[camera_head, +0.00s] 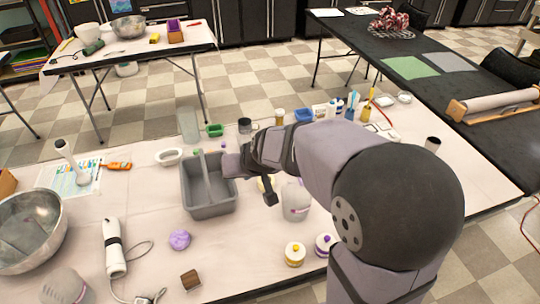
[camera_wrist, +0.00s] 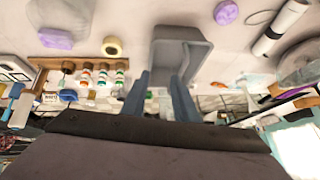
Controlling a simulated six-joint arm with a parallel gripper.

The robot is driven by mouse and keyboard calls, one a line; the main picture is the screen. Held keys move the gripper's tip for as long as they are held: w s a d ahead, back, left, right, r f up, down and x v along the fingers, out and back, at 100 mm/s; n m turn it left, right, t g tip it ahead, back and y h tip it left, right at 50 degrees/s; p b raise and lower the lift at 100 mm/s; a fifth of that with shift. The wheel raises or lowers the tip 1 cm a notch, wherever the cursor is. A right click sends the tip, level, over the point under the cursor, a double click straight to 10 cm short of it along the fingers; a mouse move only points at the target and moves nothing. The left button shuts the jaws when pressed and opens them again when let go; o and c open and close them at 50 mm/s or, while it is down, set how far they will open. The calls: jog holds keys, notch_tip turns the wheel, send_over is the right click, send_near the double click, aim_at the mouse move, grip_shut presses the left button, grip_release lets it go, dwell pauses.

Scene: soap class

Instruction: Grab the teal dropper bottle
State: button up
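I cannot pick out the teal dropper bottle for certain. A small blue bottle (camera_head: 351,105) stands among small containers at the far right of the near table; it is too small to tell if it is a dropper bottle. My gripper (camera_head: 232,164) is at the right rim of the grey caddy, mostly hidden by my arm in the head view. In the wrist view my gripper (camera_wrist: 160,82) shows two blue-grey fingers apart, with nothing seen between them. The grey caddy (camera_wrist: 180,35) lies beyond the fingertips there.
The grey caddy (camera_head: 208,208) has a central handle. A green tray (camera_head: 214,130) and a clear container (camera_head: 188,125) stand behind it. A purple soap (camera_head: 180,240) lies in front. A steel bowl (camera_head: 30,230) is at left. Small jars (camera_head: 295,254) stand near the front edge.

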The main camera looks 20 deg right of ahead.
jog(key=w+d+m+t+h+b, duration=0.2)
jog(key=w+d+t+h, duration=0.1)
jog(key=w, duration=0.6)
jog(key=w+d+m+t+h+b, duration=0.1)
jog(key=w+d+m+t+h, duration=0.15)
jog(key=w, duration=0.55)
jog(key=w+d+f+m+h+b, duration=0.1)
jog(key=d+f+m+h+b, duration=0.1)
jog(key=d+h, duration=0.35)
jog(key=shift+y, duration=0.4)
jog(key=f, duration=1.3)
jog(key=shift+w+d, duration=0.2)
jog(key=shift+d, duration=0.15)
jog(key=shift+p+x, duration=1.15)
jog(key=shift+x, duration=2.5)
grip_shut()
